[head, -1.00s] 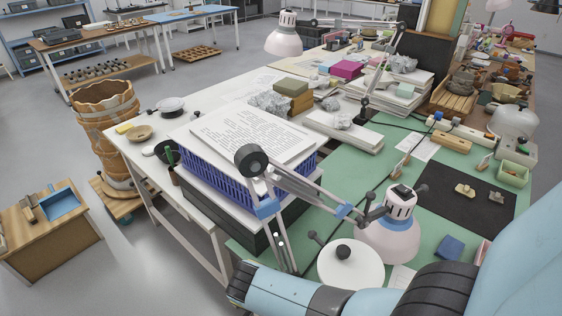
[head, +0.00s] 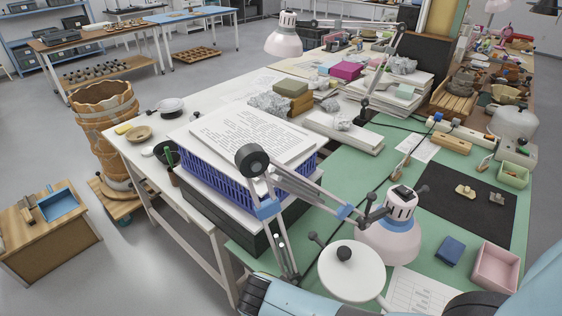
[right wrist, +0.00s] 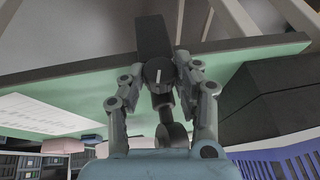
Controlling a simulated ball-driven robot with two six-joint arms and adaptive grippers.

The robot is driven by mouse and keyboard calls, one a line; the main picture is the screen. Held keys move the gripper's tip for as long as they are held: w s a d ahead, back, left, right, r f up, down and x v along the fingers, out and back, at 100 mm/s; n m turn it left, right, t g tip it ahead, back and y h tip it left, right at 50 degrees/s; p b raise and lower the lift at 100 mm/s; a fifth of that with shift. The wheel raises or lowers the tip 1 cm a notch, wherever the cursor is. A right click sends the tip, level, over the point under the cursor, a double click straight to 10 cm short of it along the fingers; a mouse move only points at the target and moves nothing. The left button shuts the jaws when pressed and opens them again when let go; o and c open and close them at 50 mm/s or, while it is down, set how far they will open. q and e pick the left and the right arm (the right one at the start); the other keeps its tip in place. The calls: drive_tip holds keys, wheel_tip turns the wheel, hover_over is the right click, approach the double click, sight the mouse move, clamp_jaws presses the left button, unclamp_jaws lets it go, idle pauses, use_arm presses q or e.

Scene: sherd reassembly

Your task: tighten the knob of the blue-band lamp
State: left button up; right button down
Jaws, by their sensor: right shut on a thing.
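The blue-band lamp stands at the near edge of the green bench in the head view, with blue bands (head: 268,207) on its jointed grey arm and a pale pink shade (head: 388,240). In the right wrist view a dark round knob (right wrist: 158,73) with a white line on its face sits in front of a dark block (right wrist: 154,35) by the green bench edge. My right gripper (right wrist: 160,76) has its fingers on either side of this knob and is shut on it. The head view does not show the right fingertips. My left gripper is in neither view.
A blue basket (head: 205,175) topped with printed sheets stands left of the lamp.

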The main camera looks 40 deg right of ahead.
drive_tip(key=shift+s+f+t, duration=0.15)
drive_tip(key=shift+t, duration=0.25)
drive_tip(key=shift+b, duration=0.3)
